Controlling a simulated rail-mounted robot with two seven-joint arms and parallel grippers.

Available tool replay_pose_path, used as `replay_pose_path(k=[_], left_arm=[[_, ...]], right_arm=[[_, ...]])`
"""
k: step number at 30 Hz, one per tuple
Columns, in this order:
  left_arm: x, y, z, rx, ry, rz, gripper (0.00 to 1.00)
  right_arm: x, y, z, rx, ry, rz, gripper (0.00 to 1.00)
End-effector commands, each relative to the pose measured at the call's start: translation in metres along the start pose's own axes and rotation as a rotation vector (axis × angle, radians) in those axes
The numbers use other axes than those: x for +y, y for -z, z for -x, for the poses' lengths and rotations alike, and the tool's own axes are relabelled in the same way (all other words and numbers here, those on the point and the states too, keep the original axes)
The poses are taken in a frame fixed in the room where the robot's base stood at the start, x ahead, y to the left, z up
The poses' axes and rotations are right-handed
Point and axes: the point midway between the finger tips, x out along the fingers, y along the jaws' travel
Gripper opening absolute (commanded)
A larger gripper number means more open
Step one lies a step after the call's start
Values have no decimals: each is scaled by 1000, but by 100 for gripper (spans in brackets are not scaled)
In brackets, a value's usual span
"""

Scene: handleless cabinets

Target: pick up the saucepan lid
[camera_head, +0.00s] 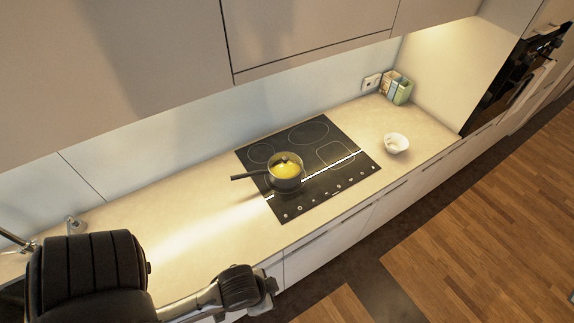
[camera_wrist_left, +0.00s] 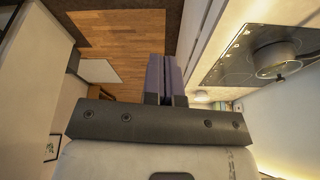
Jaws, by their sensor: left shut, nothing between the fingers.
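A saucepan (camera_head: 285,183) with a dark handle to the left stands on the black hob (camera_head: 322,190). Its lid (camera_head: 286,168) looks like clear glass with a dark knob, and something yellow shows through it. The pan also shows at the right of the left wrist view (camera_wrist_left: 275,62). My left gripper (camera_head: 266,302) is low by the front edge of the counter, apart from the pan and well to its front left. In the left wrist view its two fingers (camera_wrist_left: 164,76) are together and empty. My right gripper is not seen.
A white bowl (camera_head: 396,143) stands on the counter right of the hob. Several small boxes (camera_head: 396,88) stand at the back by a wall socket. A tap (camera_head: 18,242) is at the far left. Upper cabinets (camera_head: 310,30) overhang the counter. The counter left of the hob is clear.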

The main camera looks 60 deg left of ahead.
Motion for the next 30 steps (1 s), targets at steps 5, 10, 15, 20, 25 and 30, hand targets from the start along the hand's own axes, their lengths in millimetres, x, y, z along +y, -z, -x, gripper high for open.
replay_pose_path(k=[5, 10, 15, 20, 25, 30], left_arm=[[0, 0, 0, 0, 0, 0, 0], [0, 0, 0, 0, 0, 0, 5], [0, 0, 0, 0, 0, 0, 21], [0, 0, 0, 0, 0, 0, 36], [0, 0, 0, 0, 0, 0, 53], [0, 0, 0, 0, 0, 0, 63]], right_arm=[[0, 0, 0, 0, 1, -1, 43], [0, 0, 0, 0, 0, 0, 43], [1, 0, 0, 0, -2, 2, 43], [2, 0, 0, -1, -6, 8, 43], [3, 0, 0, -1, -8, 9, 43], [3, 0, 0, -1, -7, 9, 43]])
